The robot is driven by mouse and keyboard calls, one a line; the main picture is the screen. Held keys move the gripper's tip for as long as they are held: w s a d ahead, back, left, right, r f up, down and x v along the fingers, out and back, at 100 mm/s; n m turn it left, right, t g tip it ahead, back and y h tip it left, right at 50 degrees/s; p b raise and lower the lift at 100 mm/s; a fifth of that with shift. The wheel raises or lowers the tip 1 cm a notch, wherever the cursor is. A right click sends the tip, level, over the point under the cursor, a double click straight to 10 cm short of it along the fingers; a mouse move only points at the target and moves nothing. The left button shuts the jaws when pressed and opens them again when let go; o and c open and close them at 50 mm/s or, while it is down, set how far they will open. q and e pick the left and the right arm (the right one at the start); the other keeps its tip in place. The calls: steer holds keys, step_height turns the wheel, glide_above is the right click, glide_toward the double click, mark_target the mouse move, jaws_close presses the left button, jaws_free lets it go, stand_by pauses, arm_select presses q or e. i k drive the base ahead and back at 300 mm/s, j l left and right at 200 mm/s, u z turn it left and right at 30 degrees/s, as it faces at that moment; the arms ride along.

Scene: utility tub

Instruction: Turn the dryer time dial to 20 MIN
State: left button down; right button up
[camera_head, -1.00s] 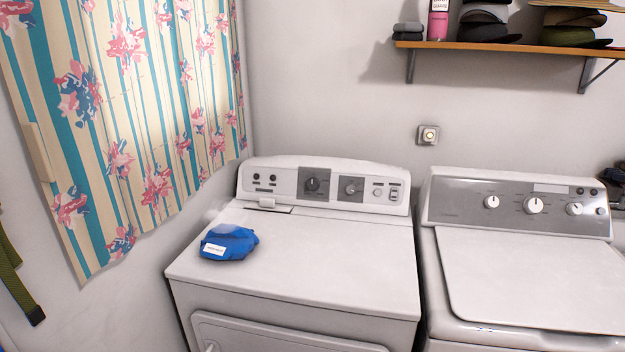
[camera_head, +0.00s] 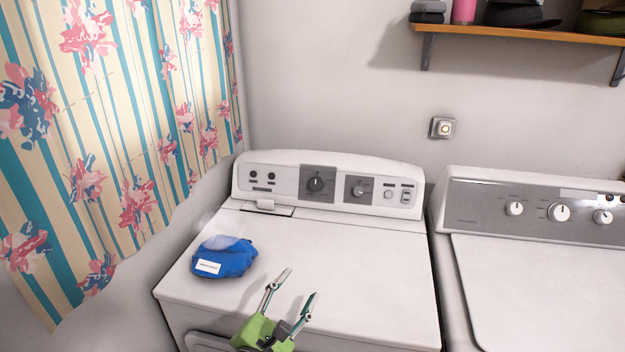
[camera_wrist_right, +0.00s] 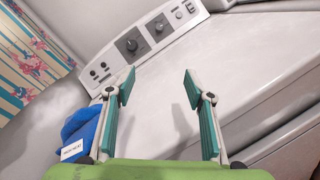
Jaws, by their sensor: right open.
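The white dryer (camera_head: 350,260) stands in the middle of the head view, with a control panel (camera_head: 285,182) along its back. Two dark dials sit on grey plates there: a larger left dial (camera_head: 316,184) and a right dial (camera_head: 359,190). Their printing is too small to read, so I cannot tell which is the time dial. Both also show in the right wrist view, the left dial (camera_wrist_right: 131,44) and the right dial (camera_wrist_right: 159,27). My right gripper (camera_head: 297,284) is open and empty above the front of the dryer top, apart from the panel. My left gripper is not in view.
A blue bag with a white label (camera_head: 224,257) lies on the dryer top, left of my right gripper. A washer (camera_head: 540,270) stands to the right. A shelf (camera_head: 530,34) hangs above, and a floral curtain (camera_head: 130,130) hangs at left.

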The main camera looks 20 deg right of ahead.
mark_target(316, 182)
steer(key=i+l, duration=0.3)
steer(key=i, duration=0.2)
steer(key=i+l, duration=0.25)
steer(key=i, duration=0.25)
